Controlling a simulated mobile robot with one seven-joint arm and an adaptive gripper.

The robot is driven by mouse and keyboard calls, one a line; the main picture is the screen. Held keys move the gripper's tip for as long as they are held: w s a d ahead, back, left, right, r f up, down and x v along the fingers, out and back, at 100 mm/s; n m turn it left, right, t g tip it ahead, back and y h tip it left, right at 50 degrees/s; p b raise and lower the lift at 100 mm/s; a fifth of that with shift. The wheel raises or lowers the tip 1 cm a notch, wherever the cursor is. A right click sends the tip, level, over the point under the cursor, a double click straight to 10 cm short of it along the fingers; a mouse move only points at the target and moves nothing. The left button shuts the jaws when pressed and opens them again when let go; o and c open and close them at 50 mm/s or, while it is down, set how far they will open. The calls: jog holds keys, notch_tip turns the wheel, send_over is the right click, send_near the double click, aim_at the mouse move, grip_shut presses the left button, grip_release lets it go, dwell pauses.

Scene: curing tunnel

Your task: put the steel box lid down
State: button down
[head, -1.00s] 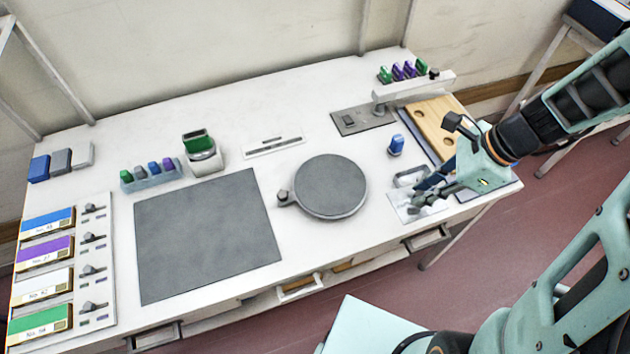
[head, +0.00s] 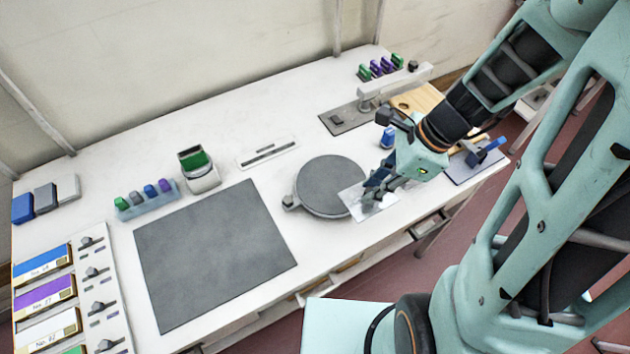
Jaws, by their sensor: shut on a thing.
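The steel box lid (head: 353,204), a thin pale shiny plate, is in the head view just right of the round grey disc. My gripper (head: 374,190) is shut on it from above, and its fingers cover part of the plate. The lid's left edge overlaps the disc's right rim in the picture. I cannot tell whether the lid is touching the bench or held a little above it. The steel box itself is not clearly visible; my gripper and arm block the bench to the right.
The round disc (head: 330,184) and a large grey mat (head: 215,255) lie on the white bench. A small blue object (head: 387,137) stands behind my gripper. A wooden board (head: 415,101) and a blue clamp-like tool (head: 486,152) are at right. The bench front edge is close to the lid.

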jog(key=shift+a, duration=0.3)
jog(key=w+a+f+b, duration=0.2)
jog(key=w+f, duration=0.1)
jog(key=w+a+f+b, duration=0.2)
jog(key=w+f, duration=0.1)
jog(key=w, duration=0.1)
jog(key=w+a+f+b, duration=0.2)
jog(key=w+a+f, duration=0.1)
jog(key=w, duration=0.1)
jog(key=shift+w+f, duration=0.1)
jog(key=shift+f, duration=0.05)
jog(key=f+b, duration=0.3)
jog(key=shift+w+a+f+b, duration=0.15)
jog(key=shift+w+f+b, duration=0.15)
jog(key=shift+f+b, duration=0.1)
jog(key=shift+f, duration=0.2)
jog(key=c, duration=1.8)
grip_release()
jog(key=shift+r, duration=0.2)
